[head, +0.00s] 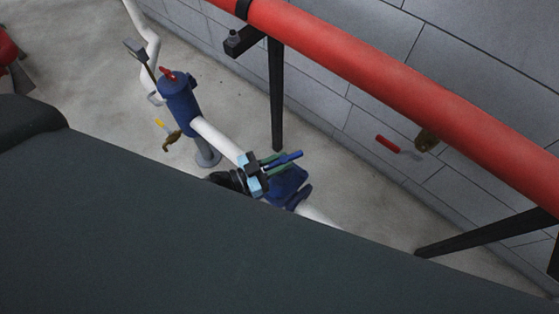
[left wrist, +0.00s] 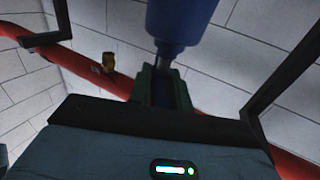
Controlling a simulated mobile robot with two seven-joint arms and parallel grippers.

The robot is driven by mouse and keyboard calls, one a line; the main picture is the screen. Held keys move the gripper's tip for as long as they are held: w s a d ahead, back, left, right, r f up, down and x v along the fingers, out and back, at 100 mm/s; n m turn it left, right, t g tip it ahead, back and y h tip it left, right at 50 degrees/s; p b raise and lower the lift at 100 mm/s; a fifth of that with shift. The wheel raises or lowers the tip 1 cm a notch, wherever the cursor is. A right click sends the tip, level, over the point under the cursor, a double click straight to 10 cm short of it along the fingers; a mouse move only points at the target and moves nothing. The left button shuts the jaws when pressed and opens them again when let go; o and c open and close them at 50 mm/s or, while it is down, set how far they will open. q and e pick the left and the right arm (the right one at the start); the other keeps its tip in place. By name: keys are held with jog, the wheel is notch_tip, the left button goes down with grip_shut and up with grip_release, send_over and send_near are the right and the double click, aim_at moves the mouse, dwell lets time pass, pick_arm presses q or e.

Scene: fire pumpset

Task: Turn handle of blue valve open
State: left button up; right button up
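The blue valve (head: 285,185) sits on a white pipe in the middle of the head view. Its blue handle (head: 291,157) sticks out to the right, just above the valve body. My left gripper (head: 278,163), with green fingers, is at the handle, with the fingers along its two sides. In the left wrist view the fingers (left wrist: 161,90) stand close together with a dark blue part between them, and they look shut on it. A blue cylinder (left wrist: 178,25) rises beyond the fingertips. My right gripper is not in view.
A thick red pipe (head: 400,85) runs above and to the right on black supports (head: 276,95). A red-handled lever (head: 388,144) is by the grey block wall. A blue fitting (head: 178,105) with a red top stands to the left. Bare concrete floor lies between.

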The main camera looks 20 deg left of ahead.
pick_arm(q)
grip_shut()
jog(key=shift+s+d+r+n+t+y+p, duration=0.15)
jog(key=shift+n+t+y+p, duration=0.15)
jog(key=shift+n+t+y, duration=0.55)
jog(key=n+t+y, duration=0.1)
jog(key=y, duration=0.1)
jog(key=shift+d+n+y, duration=0.1)
jog(key=shift+n+y, duration=0.25)
jog(key=shift+n+t+y, duration=0.55)
jog(key=shift+n+y, duration=0.15)
jog(key=shift+y, duration=0.3)
jog(key=shift+o, duration=2.1)
grip_release()
jog(key=v, duration=0.7)
jog(key=shift+s, duration=0.4)
